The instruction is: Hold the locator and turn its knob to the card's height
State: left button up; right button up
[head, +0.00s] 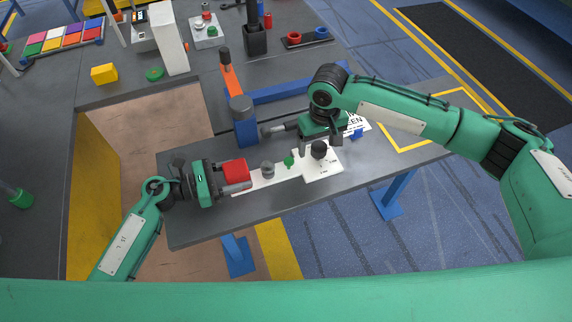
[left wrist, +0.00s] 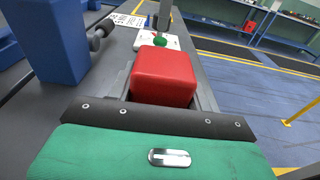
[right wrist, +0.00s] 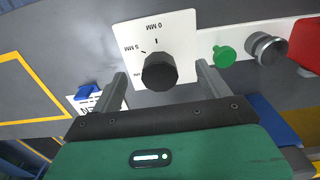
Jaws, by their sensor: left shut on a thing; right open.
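The locator is a long white plate (head: 268,180) on the grey bench with a red block (head: 235,172) at its left end. My left gripper (head: 243,173) is shut on the red block, which also fills the middle of the left wrist view (left wrist: 163,76). The black knob (right wrist: 160,73) stands on the locator's square dial plate (right wrist: 178,32), marked "0 MM" and "5 MM"; other marks are partly hidden. I see no clear pointer on the knob. My right gripper (right wrist: 161,78) is open, its fingers on either side of the knob. The white card (head: 357,122) is mostly covered by my right arm; its height cannot be read.
A green knob (right wrist: 224,56) and a grey metal knob (right wrist: 266,47) stand on the locator between the dial and red block. A blue piece (right wrist: 86,90) lies by the card. A blue post (head: 242,121) with an orange arm stands behind the locator.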

jog(key=shift+f, duration=1.2)
jog(key=n, duration=0.5)
jog(key=shift+n, duration=0.3)
jog(key=n, duration=0.7)
jog(key=shift+a, duration=0.1)
grip_shut()
jog(key=m, duration=1)
jog(key=c, duration=0.8)
grip_release()
jog(key=shift+m, duration=0.4)
jog(key=shift+c, duration=0.2)
jog(key=o, duration=0.8)
